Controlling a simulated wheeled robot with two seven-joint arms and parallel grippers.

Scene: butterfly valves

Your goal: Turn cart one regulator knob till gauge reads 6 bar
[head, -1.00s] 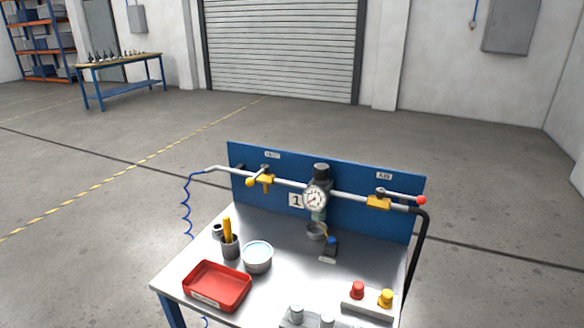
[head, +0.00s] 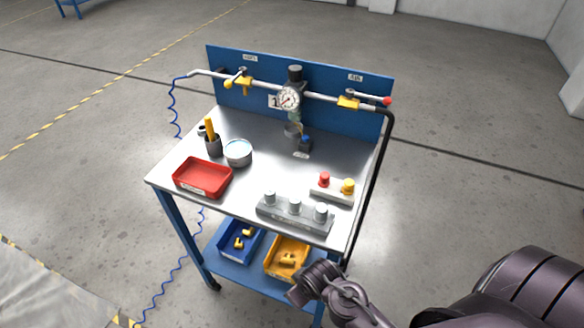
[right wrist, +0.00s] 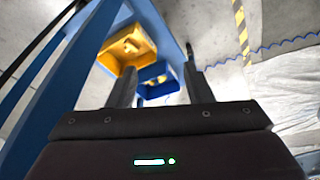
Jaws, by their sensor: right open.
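The cart (head: 270,160) carries a blue back panel with a pipe across it. The regulator's black knob (head: 295,74) sits on top, above the round white gauge (head: 288,97). The gauge needle is too small to read. A placard marked 1 (head: 274,101) is just left of the gauge. My right arm comes in at the lower right of the head view, below and right of the cart top and well apart from the knob. My right gripper (right wrist: 160,62) is open and empty in the right wrist view, facing the cart's lower part. My left gripper is not in view.
The top holds a red tray (head: 203,178), cups and a button block (head: 332,190). Blue (head: 240,242) and yellow (head: 287,257) bins sit below. A black hose (head: 372,190) hangs at right.

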